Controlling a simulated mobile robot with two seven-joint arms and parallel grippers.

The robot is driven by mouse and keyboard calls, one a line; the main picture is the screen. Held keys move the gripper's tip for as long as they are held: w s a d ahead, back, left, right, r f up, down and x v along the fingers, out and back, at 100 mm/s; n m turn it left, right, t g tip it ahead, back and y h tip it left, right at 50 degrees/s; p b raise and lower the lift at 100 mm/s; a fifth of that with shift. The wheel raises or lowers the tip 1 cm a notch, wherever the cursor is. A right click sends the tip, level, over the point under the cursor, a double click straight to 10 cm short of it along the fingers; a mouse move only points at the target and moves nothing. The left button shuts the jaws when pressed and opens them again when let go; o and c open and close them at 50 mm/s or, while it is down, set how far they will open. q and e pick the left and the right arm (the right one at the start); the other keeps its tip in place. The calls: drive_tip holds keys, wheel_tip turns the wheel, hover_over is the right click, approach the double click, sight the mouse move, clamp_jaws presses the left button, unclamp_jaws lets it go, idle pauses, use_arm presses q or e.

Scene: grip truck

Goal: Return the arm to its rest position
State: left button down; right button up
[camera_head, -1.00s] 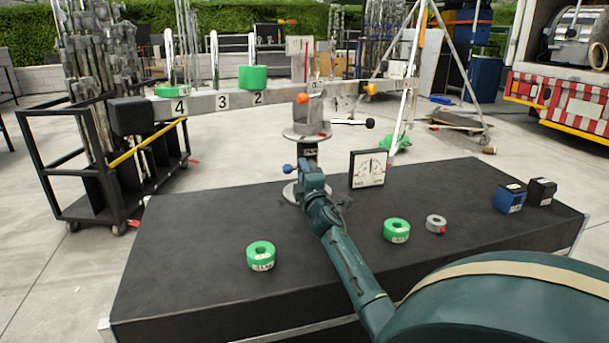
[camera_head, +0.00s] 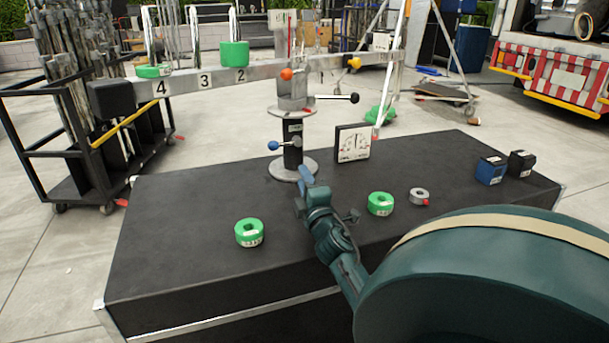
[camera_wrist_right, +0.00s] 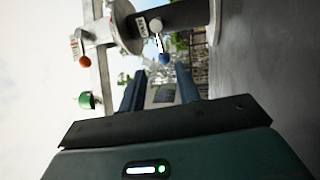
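My right arm reaches in from the lower right in the head view. Its gripper (camera_head: 308,185) is above the black table, just in front of the round base of the balance stand (camera_head: 292,160). In the right wrist view the two blue fingers (camera_wrist_right: 160,92) are apart with nothing between them. The stand's blue knob (camera_head: 273,146) is a little beyond the gripper, and it also shows in the wrist view (camera_wrist_right: 165,57), apart from the fingers. My left gripper is not in view.
On the black table (camera_head: 180,260) are two green ring weights (camera_head: 249,232) (camera_head: 380,203), a grey ring (camera_head: 419,196), a dial (camera_head: 353,143), and blue (camera_head: 491,170) and black (camera_head: 521,163) blocks. The numbered beam (camera_head: 215,79) carries green weights. A rod cart (camera_head: 60,130) stands left.

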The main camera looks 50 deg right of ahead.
idle(0.5)
